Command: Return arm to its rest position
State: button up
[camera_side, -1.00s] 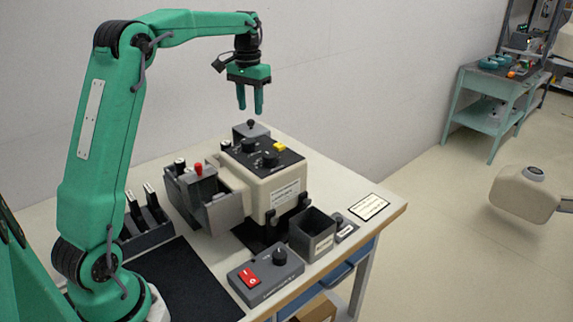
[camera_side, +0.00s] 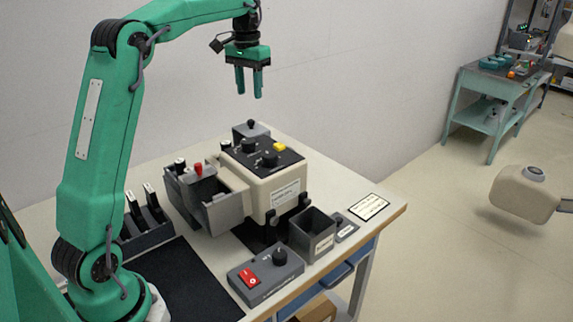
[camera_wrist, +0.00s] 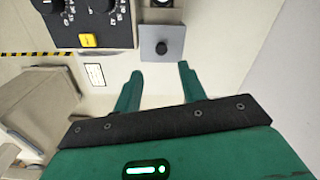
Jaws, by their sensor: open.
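My gripper (camera_side: 248,92) is open and empty in the side view, high above the back of the cart top, with its fingers pointing down. In the wrist view the two green fingers of my gripper (camera_wrist: 160,85) are apart with nothing between them. Below it stands a cream machine (camera_side: 272,192) with a black top panel, black knobs and a yellow button (camera_side: 279,147). A small grey box with a black knob (camera_side: 251,130) is behind the machine; it also shows ahead of the fingers in the wrist view (camera_wrist: 172,39).
A grey drawer (camera_side: 222,210) sticks out of the machine's left side, with a red knob (camera_side: 197,168) near it. An open dark bin (camera_side: 313,232) and a control box with a red switch (camera_side: 265,278) stand at the front. A black mat (camera_side: 185,285) lies bare. The air around my gripper is clear.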

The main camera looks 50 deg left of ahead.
jog(key=s+d+r+m+t, duration=0.2)
jog(key=s+d+t, duration=0.1)
jog(key=s+d, duration=0.95)
jog(key=s+d+f+t, duration=0.1)
jog(key=s+d+f, duration=0.3)
jog(key=s, duration=0.2)
jog(key=s+d+f+m+t, duration=0.1)
jog(key=s+d+f, duration=0.2)
jog(key=s, duration=0.3)
jog(key=shift+s+d+f, duration=0.2)
jog(key=shift+d+f, duration=0.2)
jog(key=shift+f, duration=0.15)
